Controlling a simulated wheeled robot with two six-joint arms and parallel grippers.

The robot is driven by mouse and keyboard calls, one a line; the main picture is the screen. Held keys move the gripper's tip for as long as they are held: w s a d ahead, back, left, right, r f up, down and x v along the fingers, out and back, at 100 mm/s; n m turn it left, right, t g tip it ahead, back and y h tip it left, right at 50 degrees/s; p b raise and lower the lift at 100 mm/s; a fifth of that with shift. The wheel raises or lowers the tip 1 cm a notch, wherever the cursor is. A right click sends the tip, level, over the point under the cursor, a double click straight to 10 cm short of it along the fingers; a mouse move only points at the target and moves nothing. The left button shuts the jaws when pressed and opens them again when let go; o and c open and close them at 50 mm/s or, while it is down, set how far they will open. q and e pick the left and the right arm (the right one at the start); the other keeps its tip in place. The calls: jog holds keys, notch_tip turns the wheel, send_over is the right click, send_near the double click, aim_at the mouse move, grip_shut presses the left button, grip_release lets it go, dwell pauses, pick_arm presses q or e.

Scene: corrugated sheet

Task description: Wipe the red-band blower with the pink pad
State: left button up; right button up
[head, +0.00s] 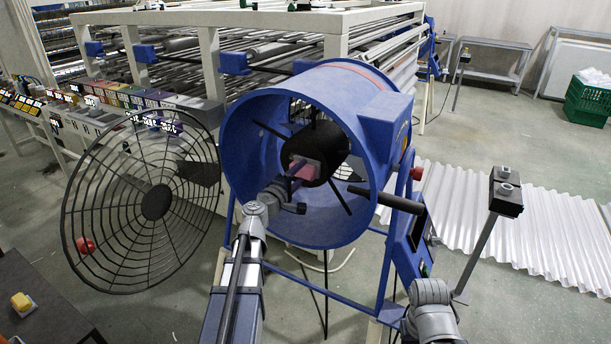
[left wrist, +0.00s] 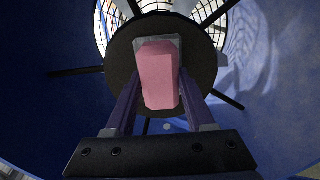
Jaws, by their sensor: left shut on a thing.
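The red-band blower (head: 268,135) is a large blue drum with a red band along its top rim. Its round wire guard (head: 100,190) stands swung open to the left. My left gripper (head: 300,176) reaches inside the drum and is shut on the pink pad (head: 305,171). In the left wrist view the pink pad (left wrist: 158,75) sits between the two fingers, in front of the dark round hub (left wrist: 120,55) with its thin spokes. I cannot tell whether the pad touches the hub. My right gripper is out of view; only part of that arm shows at lower right.
A dark bar (head: 385,200) juts from the drum's right side. A post with a black box (head: 506,195) stands further right. White corrugated sheet (head: 540,225) lies behind it. A long roller machine (head: 280,50) fills the back. A dark table (head: 35,300) is at lower left.

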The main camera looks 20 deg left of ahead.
pick_arm(q)
jog(key=shift+w+a, duration=0.15)
jog(key=shift+a, duration=0.75)
jog(key=shift+w+a, duration=0.1)
jog(key=shift+a, duration=0.8)
jog(key=shift+a, duration=0.1)
jog(key=shift+w+a, duration=0.1)
jog(key=shift+a, duration=1.6)
jog(key=s, duration=0.6)
jog(key=shift+a, duration=0.15)
jog(key=shift+s, duration=0.15)
jog(key=shift+s+a, duration=0.1)
jog(key=shift+s, duration=1.3)
